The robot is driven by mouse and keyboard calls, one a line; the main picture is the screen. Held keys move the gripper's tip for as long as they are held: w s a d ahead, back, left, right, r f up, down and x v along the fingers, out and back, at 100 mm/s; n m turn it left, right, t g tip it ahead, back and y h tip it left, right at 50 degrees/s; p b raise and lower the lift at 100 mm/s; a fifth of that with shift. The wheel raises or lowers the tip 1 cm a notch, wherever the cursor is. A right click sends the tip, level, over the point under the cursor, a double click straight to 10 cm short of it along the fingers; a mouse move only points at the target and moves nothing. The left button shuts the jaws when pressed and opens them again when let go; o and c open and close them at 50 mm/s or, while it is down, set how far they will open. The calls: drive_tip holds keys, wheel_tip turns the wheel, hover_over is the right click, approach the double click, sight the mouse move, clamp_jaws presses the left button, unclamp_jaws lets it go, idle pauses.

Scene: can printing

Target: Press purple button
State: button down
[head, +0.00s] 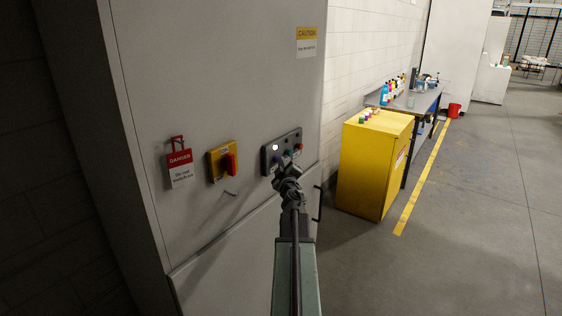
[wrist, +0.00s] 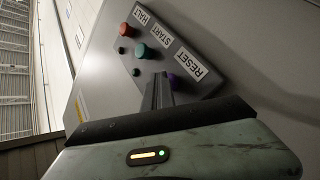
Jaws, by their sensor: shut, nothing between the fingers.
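The purple button (wrist: 173,82) is on a grey control panel (head: 268,153), beside the label RESET in the wrist view. My gripper's fingers partly cover it there. In the head view the purple button (head: 275,160) shows at the panel's lower left, just left of the fingertips. My gripper (head: 284,167) is shut and empty, with its tips right in front of the panel. In the wrist view the gripper tips (wrist: 160,76) lie close beside the purple button. I cannot tell whether they touch it.
The panel also holds a green button (wrist: 142,50), a red button (wrist: 126,30) and a lit white lamp (head: 275,147). A yellow cabinet (head: 370,165) stands to the right.

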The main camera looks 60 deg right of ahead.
drive_tip(key=shift+s, duration=1.2)
drive_tip(key=s, duration=0.5)
idle(0.6)
